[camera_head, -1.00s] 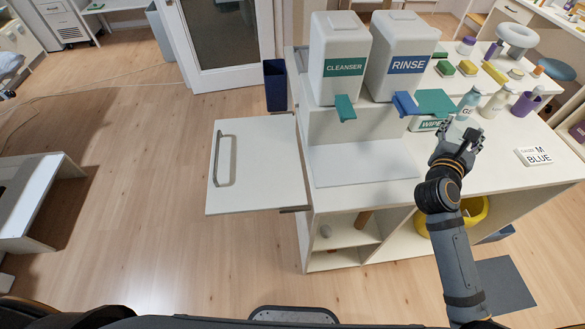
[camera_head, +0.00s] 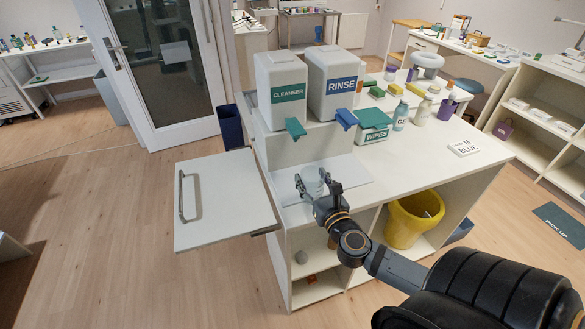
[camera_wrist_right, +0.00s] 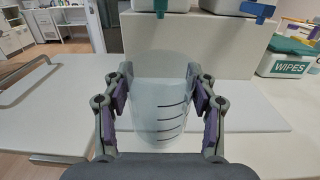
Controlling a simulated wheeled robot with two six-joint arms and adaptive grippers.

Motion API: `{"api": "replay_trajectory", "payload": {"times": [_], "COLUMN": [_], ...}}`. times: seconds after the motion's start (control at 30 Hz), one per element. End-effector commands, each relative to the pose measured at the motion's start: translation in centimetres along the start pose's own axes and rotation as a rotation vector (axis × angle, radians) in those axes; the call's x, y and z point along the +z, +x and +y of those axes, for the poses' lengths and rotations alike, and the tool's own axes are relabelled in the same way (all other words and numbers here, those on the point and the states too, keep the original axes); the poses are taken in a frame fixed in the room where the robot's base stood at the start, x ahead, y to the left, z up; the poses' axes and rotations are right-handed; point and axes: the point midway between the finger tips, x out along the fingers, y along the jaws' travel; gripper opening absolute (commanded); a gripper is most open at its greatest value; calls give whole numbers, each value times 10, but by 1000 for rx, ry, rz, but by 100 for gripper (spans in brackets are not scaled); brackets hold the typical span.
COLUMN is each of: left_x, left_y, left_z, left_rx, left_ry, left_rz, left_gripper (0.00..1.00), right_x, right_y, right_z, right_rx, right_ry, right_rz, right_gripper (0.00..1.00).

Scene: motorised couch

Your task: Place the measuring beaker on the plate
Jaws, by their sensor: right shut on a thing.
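The measuring beaker (camera_head: 312,180) is clear with dark graduation lines. It also shows upright in the right wrist view (camera_wrist_right: 160,108), between the purple-padded fingers. My right gripper (camera_head: 317,184) is shut on it. The plate (camera_head: 356,180) is a flat, pale sheet on the counter below the two dispensers, and it shows in the wrist view (camera_wrist_right: 258,116). The beaker appears over the plate's left part; I cannot tell whether its base touches it. My left gripper is in neither current view.
The CLEANSER dispenser (camera_head: 281,85) and RINSE dispenser (camera_head: 332,80) stand behind the plate, their spouts overhanging. A WIPES box (camera_head: 373,127) is to the right, with bottles beyond. An open door panel (camera_head: 228,200) sticks out at the left. A yellow bin (camera_head: 408,220) sits below the counter.

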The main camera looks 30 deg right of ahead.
Motion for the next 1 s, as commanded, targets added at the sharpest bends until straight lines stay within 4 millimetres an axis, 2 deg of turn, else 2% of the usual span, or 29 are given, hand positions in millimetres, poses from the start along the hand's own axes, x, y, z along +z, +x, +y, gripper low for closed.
{"api": "replay_trajectory", "payload": {"times": [0.03,0.2,0.3,0.4,0.5,0.63,0.83,1.0], "left_x": [1,3,4,4,4,4,7,7], "left_y": [2,-6,-12,-14,-15,-14,6,5], "left_z": [0,-2,-3,-4,-5,-4,-3,-3], "left_rx": [0,-2,-3,-4,-4,-4,-4,-4], "left_ry": [0,1,1,2,2,2,2,2], "left_rz": [-2,-7,-8,-9,-10,-10,-11,-11], "left_gripper": [21,21,21,21,21,21,21,21], "right_x": [3,4,4,2,1,-1,-34,-36], "right_y": [18,72,100,120,129,131,130,130], "right_z": [0,0,0,0,0,1,0,1], "right_rx": [-3,-4,-3,-1,0,1,0,2], "right_ry": [8,8,7,5,2,1,2,1], "right_rz": [-9,-6,-4,-2,-1,0,2,0], "right_gripper": [27,27,27,27,27,27,27,27]}}
